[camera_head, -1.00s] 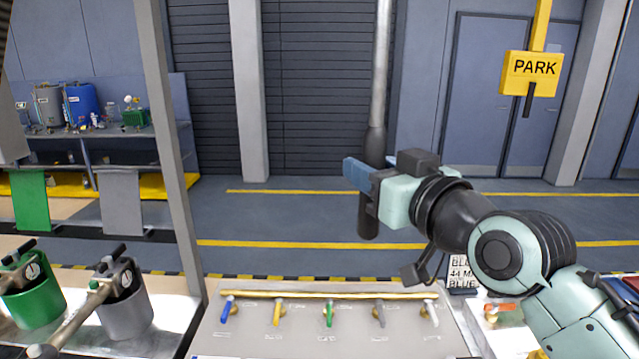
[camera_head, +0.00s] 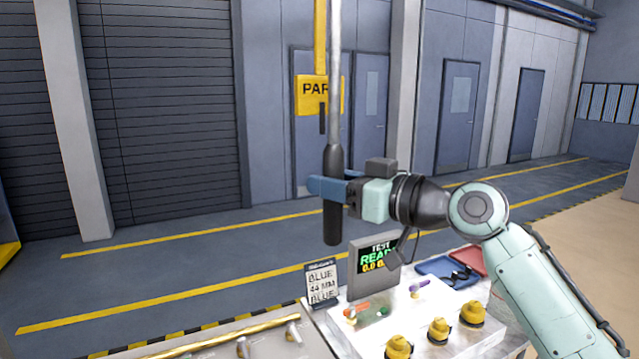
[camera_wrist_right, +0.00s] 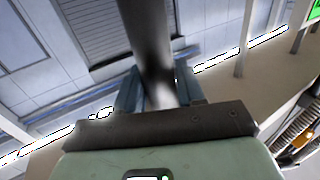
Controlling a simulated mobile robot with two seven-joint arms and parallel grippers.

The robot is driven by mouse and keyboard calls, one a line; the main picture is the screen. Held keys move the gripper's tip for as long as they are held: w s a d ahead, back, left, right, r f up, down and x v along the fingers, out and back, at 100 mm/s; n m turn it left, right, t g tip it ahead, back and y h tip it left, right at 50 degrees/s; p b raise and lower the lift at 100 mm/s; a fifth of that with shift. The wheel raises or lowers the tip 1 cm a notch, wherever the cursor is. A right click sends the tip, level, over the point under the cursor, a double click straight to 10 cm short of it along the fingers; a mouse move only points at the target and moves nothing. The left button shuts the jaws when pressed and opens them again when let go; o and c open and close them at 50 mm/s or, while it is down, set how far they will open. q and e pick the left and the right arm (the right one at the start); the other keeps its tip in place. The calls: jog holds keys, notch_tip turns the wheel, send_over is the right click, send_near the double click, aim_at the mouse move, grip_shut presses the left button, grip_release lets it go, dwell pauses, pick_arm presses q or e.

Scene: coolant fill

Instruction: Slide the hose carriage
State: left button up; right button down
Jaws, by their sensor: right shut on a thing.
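The hose (camera_head: 335,80) hangs straight down from above as a grey pole with a thick black handle (camera_head: 333,220) at its lower end. In the right wrist view the hose (camera_wrist_right: 148,50) runs up between the two blue fingers (camera_wrist_right: 155,90). The carriage above is out of view. A yellow PARK sign (camera_head: 310,95) hangs from a yellow post just behind and left of the hose, partly covered by it. My left gripper is not in view.
Below stands a bench with a TEST READY screen (camera_head: 374,268), a BLUE 44 MM card (camera_head: 322,286), yellow knobs (camera_head: 438,330), and blue and red trays (camera_head: 445,270). A brass rail (camera_head: 215,338) is at the lower left. The air around the handle looks clear.

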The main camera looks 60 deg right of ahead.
jog(key=shift+s+d+r, duration=0.1)
jog(key=shift+d+r, duration=0.05)
jog(key=c, duration=0.9)
grip_release()
jog(key=shift+o, duration=0.6)
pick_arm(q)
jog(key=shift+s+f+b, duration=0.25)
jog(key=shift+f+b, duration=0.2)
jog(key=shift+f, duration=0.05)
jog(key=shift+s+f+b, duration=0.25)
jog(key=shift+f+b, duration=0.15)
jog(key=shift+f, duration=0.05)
pick_arm(e)
jog(key=s, duration=1.3)
jog(key=shift+s+a, duration=0.2)
jog(key=shift+a, duration=0.25)
